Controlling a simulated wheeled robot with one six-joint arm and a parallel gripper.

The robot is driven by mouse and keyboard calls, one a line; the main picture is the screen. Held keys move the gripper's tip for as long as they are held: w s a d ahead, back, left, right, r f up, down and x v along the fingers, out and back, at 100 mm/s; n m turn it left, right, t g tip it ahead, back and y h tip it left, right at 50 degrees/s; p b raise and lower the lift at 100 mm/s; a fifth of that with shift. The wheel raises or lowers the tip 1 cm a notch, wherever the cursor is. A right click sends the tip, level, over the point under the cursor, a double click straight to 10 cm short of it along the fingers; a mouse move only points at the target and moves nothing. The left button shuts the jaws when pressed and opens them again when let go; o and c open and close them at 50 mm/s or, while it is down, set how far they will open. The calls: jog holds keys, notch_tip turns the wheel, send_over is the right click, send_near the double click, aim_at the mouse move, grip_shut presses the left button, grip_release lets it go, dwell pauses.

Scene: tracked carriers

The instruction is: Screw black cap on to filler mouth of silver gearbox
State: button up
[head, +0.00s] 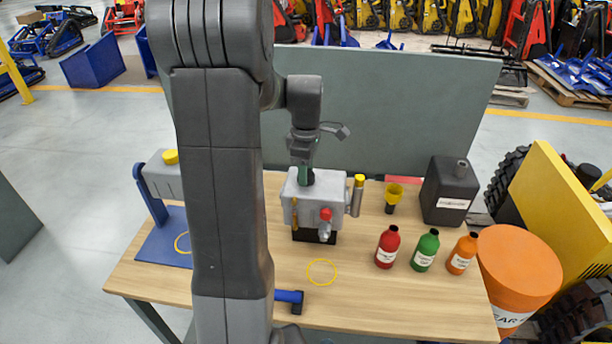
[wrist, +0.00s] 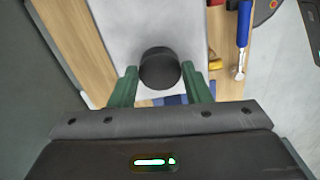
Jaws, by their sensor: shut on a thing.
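The silver gearbox (head: 313,192) stands on the wooden table, with a red knob and a yellow-topped cylinder on its sides. My gripper (head: 305,180) points down at the top of the gearbox, its green fingertips close to that surface. In the wrist view my gripper (wrist: 160,82) is shut on the black cap (wrist: 160,66), one green finger on each side. The cap sits over the light grey gearbox top (wrist: 135,25). The filler mouth is hidden beneath the cap, so I cannot tell whether the cap touches or is threaded on it.
A yellow funnel (head: 394,196), a dark canister (head: 449,192) and red (head: 387,247), green (head: 426,250) and orange (head: 463,254) bottles stand to the right. A blue stand (head: 165,240) is left. The table front, with a yellow ring (head: 322,261), is mostly clear.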

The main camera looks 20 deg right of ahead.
jog(key=shift+m, duration=1.1)
jog(key=m, duration=0.3)
jog(key=shift+m, duration=0.4)
jog(key=m, duration=0.5)
jog(key=o, duration=1)
jog(key=shift+r, duration=0.1)
notch_tip(320, 180, up, 14)
jog(key=b, duration=0.2)
jog(key=shift+f, duration=0.25)
